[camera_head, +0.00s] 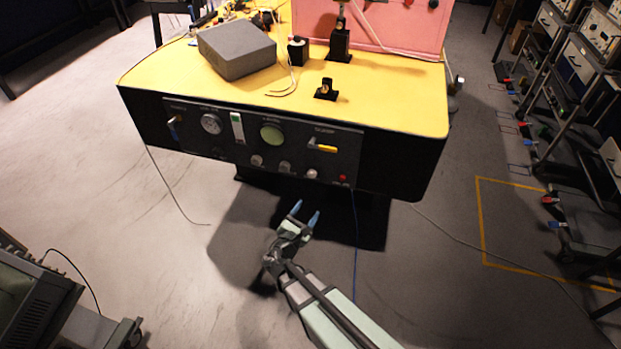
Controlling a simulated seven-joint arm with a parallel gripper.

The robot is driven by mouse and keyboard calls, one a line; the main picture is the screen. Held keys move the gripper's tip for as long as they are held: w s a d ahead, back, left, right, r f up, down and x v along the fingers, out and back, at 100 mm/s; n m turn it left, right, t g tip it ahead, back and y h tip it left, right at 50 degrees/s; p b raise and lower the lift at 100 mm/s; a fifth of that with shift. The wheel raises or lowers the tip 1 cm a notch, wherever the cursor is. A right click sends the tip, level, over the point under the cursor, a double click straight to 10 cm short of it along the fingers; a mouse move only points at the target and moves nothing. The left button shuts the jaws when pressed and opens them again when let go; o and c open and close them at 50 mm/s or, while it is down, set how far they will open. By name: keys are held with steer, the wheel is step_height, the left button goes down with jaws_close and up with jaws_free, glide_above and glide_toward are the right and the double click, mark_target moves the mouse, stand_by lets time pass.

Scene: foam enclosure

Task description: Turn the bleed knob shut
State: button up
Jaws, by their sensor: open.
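A dark control panel (350,160) is on the front of the yellow-topped bench. My gripper (307,210) is open and empty, with blue fingertips pointing up towards the panel. It appears below the right knob in the picture, apart from the panel.
The panel also carries a round gauge (211,123), a green round dial (271,134), a yellow-handled lever (325,148) and a red button (343,180). A grey box (237,50) sits on the bench top (400,100). A blue cable (355,240) hangs right of my gripper.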

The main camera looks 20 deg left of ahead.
mark_target(311, 177)
steer(key=w+n, duration=0.2)
steer(key=w, duration=0.2)
steer(key=w+a+r+n+y, duration=0.1)
steer(key=w+n, duration=0.1)
steer(key=w, duration=0.3)
steer(key=w+a+n+t+y, duration=0.1)
steer(key=w+n, duration=0.1)
steer(key=w, duration=0.3)
steer(key=shift+a+r, duration=0.2)
steer(key=shift+r, duration=0.05)
steer(key=c, duration=1)
